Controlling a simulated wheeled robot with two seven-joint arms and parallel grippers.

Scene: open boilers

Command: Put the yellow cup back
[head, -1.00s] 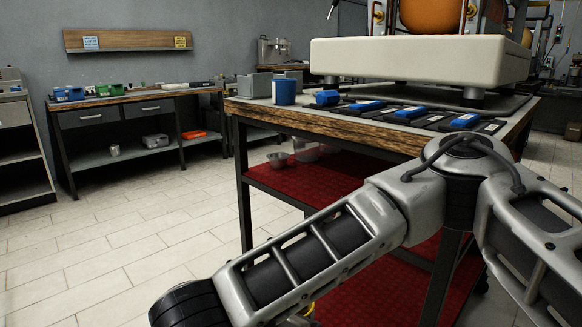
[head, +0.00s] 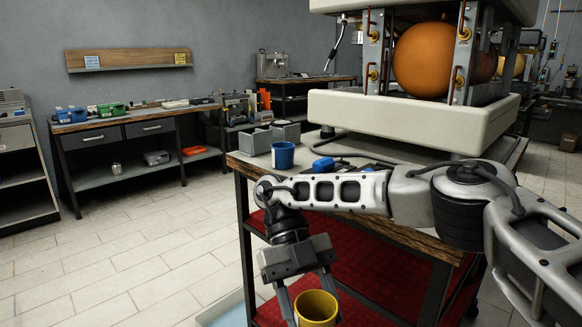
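The yellow cup (head: 316,309) is at the bottom of the head view, upright with its open top showing. My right gripper (head: 308,293) points down at it, with one finger on each side of the cup, and appears shut on it. The cup's lower part is cut off by the picture's edge. A wooden wall shelf (head: 128,58) at the back left carries a blue label (head: 91,62) and a yellow label (head: 180,58); no cup stands on it. A blue cup (head: 283,155) stands on the near workbench. My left gripper is not in view.
The near workbench (head: 245,165) has a wooden edge and a red lower shelf (head: 340,285). A large boiler machine (head: 410,120) stands on it. A long bench (head: 90,127) with boxes stands under the wall shelf. The tiled floor (head: 150,240) between is clear.

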